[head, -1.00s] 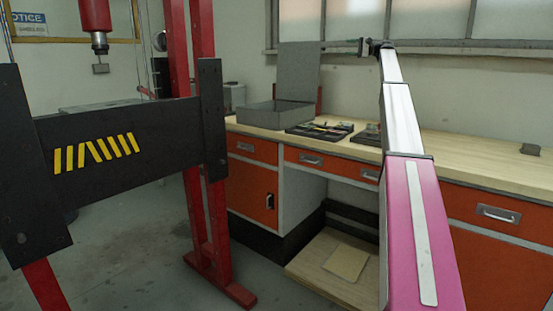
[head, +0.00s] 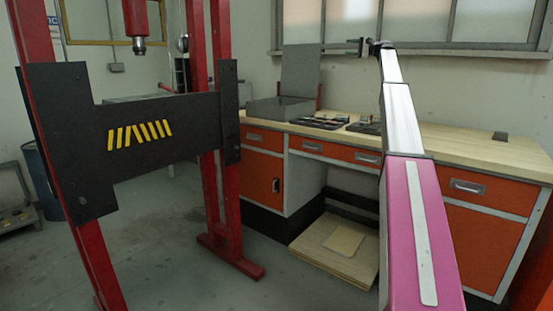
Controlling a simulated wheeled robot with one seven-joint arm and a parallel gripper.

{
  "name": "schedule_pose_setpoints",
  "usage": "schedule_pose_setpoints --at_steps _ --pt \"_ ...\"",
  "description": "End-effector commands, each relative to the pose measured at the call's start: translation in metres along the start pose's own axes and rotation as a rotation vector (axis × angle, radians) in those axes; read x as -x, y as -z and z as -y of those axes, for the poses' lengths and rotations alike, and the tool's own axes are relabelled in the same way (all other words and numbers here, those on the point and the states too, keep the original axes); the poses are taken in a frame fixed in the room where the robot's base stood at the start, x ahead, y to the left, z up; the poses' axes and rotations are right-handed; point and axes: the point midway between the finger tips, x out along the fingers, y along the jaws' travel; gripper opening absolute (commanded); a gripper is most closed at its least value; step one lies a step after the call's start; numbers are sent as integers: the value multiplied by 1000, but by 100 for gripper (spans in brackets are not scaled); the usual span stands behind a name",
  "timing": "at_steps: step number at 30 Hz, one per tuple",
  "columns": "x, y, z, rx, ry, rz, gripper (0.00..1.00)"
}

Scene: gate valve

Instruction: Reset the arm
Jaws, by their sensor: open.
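My arm reaches out from the lower right, a magenta link then silver segments, stretched forward over the workbench. No gate valve shows in this view.
A red press frame (head: 207,130) with a black crossbeam (head: 180,145) stands at the left. A wooden-topped workbench (head: 450,145) with orange drawers runs along the right wall, bearing an open grey toolbox (head: 265,112) and tool trays (head: 318,122). Grey floor (head: 165,240) is open below the crossbeam.

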Motion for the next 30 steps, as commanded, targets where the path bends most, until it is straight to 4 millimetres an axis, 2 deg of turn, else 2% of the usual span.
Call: schedule_pose_setpoints --at_steps 11,17,20,23,30 --pt "-15 -10 -63 -12 -62 -32 50" --pt "-28 -22 -119 -22 -122 -57 50" --pt "-36 -31 -158 -27 -163 -72 50" --pt "-44 -44 -206 -34 -217 -92 50" --pt "-68 -102 -360 -41 -415 -139 50"
